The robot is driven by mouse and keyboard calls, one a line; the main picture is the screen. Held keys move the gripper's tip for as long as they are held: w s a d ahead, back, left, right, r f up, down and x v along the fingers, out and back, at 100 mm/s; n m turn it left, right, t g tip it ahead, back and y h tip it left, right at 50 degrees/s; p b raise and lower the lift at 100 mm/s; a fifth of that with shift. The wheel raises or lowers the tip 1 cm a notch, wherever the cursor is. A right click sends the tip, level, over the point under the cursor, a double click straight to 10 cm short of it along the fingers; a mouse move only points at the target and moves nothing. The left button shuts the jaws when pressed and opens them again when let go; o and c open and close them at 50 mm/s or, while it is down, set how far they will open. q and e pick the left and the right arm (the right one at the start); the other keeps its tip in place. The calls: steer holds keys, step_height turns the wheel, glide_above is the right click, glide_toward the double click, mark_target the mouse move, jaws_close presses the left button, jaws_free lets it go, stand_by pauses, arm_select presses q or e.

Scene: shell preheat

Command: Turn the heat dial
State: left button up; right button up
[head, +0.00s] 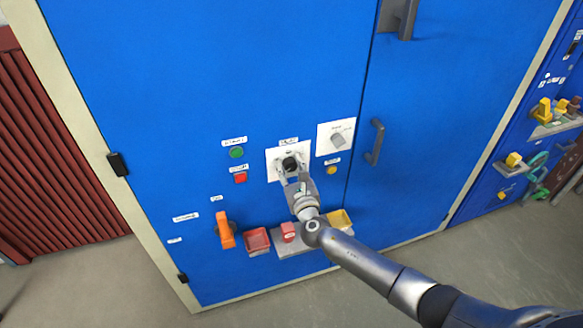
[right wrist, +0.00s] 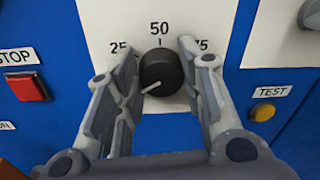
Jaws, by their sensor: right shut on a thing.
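The heat dial (head: 290,163) is a round black knob on a white plate on the blue cabinet door. In the right wrist view the dial (right wrist: 160,70) has the marks 25, 50 and 75 around it, and its white pointer line points to the lower left, below the 25 mark. My right gripper (head: 291,167) is at the dial, its two fingers on either side of the knob, shut on it. The fingers hide parts of the 25 and 75 marks. My left gripper is not in view.
A green button (head: 237,152) and a red stop button (right wrist: 28,87) are left of the dial. A yellow test button (right wrist: 262,112) and a grey knob (head: 338,140) are at right. An orange handle (head: 225,231) and small trays (head: 257,240) are below.

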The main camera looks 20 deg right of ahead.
steer(key=shift+f, duration=0.1)
stand_by(0.3)
steer(key=o, duration=1)
steer(key=shift+o, duration=0.2)
steer(key=shift+s, duration=0.1)
steer(key=s, duration=1.2)
steer(key=shift+a, duration=0.2)
